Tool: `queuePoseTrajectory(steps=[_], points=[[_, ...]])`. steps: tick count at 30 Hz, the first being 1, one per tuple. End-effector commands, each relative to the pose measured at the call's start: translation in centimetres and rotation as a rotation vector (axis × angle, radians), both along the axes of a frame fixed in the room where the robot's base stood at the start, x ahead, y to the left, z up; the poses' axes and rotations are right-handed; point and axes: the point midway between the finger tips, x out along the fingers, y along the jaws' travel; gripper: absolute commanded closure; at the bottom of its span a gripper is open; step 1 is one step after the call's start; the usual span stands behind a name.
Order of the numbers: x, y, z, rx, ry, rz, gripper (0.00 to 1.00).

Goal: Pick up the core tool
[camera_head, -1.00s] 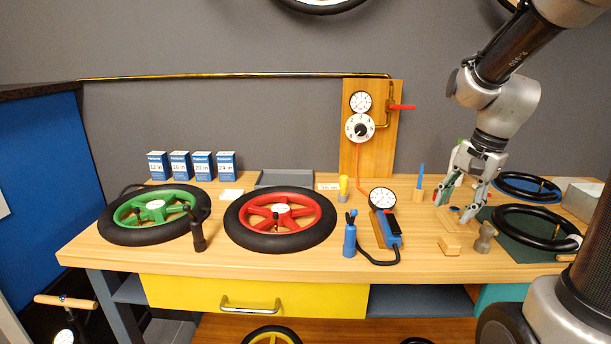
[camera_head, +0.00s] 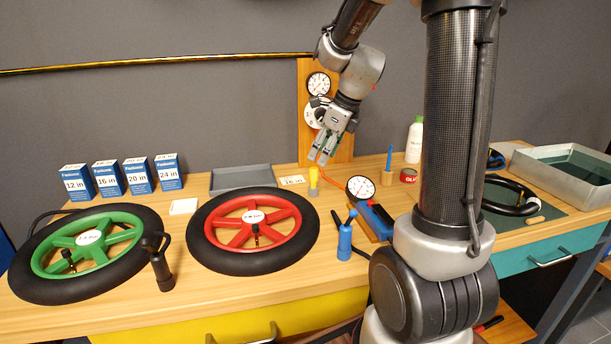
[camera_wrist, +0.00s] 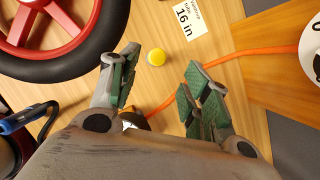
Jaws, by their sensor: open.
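A small upright tool with a yellow top and grey lower part (camera_head: 313,178), which looks like the core tool, stands on the bench right of the red wheel. In the wrist view its round yellow top (camera_wrist: 156,57) is seen from above, just beyond and between the fingertips. My gripper (camera_head: 321,158) is open and empty, pointing down above and slightly right of the tool. Its green-padded fingers (camera_wrist: 162,78) are spread apart in the wrist view, with no contact visible.
The red wheel (camera_head: 213,230) lies left of the tool. A "16 in" card (camera_head: 292,181) is beside it. An orange hose (camera_wrist: 225,56) runs close by to a wooden gauge board (camera_head: 305,140). A dial gauge (camera_head: 360,188) and blue pump (camera_head: 345,238) stand to the right.

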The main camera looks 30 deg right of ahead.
Motion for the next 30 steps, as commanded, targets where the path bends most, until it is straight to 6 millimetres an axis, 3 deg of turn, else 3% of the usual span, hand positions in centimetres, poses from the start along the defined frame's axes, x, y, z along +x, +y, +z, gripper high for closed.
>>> queuePoseTrajectory(steps=[7,21,30], points=[[0.3,0.2,-1.0,0.033,0.022,-0.097,0.53],[1.9,1.9,-6.9,0.031,0.022,-0.096,0.53],[2.1,2.0,-7.3,0.032,0.020,-0.095,0.54]])
